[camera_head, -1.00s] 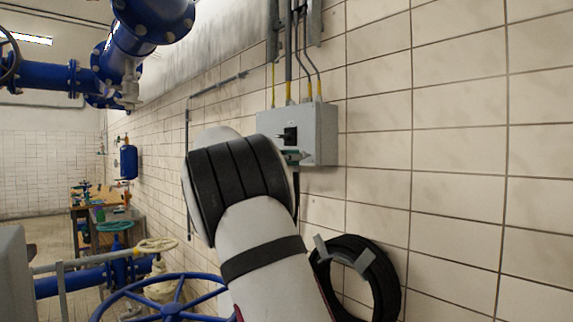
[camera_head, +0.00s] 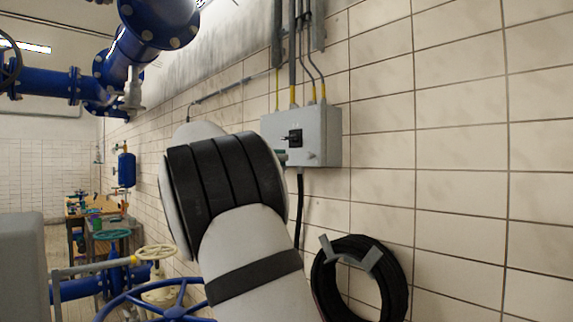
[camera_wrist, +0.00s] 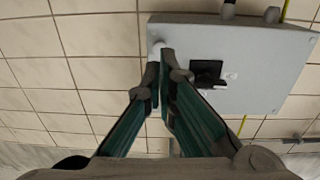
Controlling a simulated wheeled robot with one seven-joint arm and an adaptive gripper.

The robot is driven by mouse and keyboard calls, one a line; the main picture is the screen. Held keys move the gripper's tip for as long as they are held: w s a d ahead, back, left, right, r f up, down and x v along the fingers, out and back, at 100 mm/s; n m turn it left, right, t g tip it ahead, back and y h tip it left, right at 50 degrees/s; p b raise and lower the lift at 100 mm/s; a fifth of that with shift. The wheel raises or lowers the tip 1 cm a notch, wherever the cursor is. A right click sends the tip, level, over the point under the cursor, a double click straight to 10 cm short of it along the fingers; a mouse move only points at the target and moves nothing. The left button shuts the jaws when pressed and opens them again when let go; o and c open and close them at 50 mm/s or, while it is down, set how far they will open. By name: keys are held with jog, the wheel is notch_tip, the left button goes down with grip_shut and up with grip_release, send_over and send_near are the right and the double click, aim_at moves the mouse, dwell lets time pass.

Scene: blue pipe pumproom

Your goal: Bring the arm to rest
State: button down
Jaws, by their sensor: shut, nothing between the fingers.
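My arm (camera_head: 225,185) is raised in front of the tiled wall in the head view, and its wrist hides most of my gripper. The tips overlap the edge of the grey box (camera_wrist: 250,50) in the picture, near a pale knob (camera_wrist: 160,48). I cannot tell whether they touch it. A black rotary switch (camera_wrist: 207,72) is to their right.
The grey switch box (camera_head: 325,125) is on the wall, with a black hose coil (camera_head: 393,285) hanging below it. A blue handwheel (camera_head: 170,310) and a cream handwheel (camera_head: 155,251) stand low at left. Blue pipes (camera_head: 45,80) run overhead. A workbench (camera_head: 75,218) is farther back.

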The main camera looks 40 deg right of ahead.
jog(key=a+b, duration=0.1)
jog(key=a, duration=0.5)
jog(key=s+a+f+n+t+y, duration=0.25)
jog(key=s+f+n+y, duration=0.5)
jog(key=s+f, duration=0.5)
jog(key=s+a+f+n+t+y, duration=0.1)
jog(key=s+a+f+n+y, duration=0.4)
jog(key=s+a+f, duration=0.4)
jog(key=s+a+f+n+t+y, duration=0.2)
jog(key=s+a+f+n+y, duration=0.3)
jog(key=s+a+f, duration=0.4)
jog(key=a+f+n, duration=0.1)
jog(key=a, duration=0.4)
jog(key=shift+a, duration=0.4)
jog(key=shift+s+y, duration=0.1)
jog(key=shift+y, duration=0.15)
